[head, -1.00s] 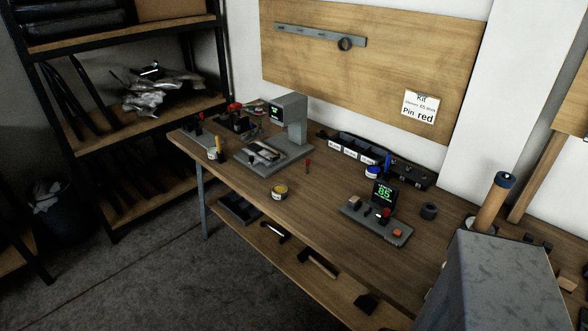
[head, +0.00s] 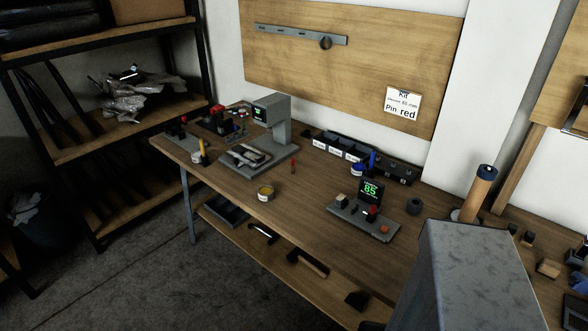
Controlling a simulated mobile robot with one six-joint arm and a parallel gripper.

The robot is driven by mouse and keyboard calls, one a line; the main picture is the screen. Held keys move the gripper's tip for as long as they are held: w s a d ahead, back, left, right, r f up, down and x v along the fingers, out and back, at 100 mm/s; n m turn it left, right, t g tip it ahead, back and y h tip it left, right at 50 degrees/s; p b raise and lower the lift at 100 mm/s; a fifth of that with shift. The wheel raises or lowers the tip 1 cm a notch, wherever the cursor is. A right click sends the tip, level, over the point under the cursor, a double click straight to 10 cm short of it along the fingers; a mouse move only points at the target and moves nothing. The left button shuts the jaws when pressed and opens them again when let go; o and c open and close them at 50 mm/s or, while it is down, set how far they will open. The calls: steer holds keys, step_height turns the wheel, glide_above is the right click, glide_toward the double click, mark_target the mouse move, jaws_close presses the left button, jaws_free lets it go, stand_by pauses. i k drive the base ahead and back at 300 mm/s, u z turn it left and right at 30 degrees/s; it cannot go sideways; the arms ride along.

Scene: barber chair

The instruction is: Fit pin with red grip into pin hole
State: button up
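A small upright pin-like piece with a red grip (head: 293,164) stands on the wooden bench, just right of the grey press-like machine (head: 280,130). More red-topped parts show on the bench: one on the left fixture (head: 180,132) and a red knob (head: 373,210) on the fixture with the green "85" display. I cannot tell which red part is the task's pin. The pin hole is too small to make out. A wall card (head: 403,107) reads "Kit" and "Pin red". My gripper is not in view.
The wooden bench (head: 315,215) has free room along its front middle. A wooden-handled tool (head: 480,190) stands at right. A shelf rack (head: 130,145) is at left.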

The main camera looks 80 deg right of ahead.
mark_target(208, 120)
steer(key=i, duration=1.4)
steer(key=z, duration=4.8)
steer(key=i, duration=0.15)
steer(key=u, duration=2.8)
steer(key=i, duration=0.6)
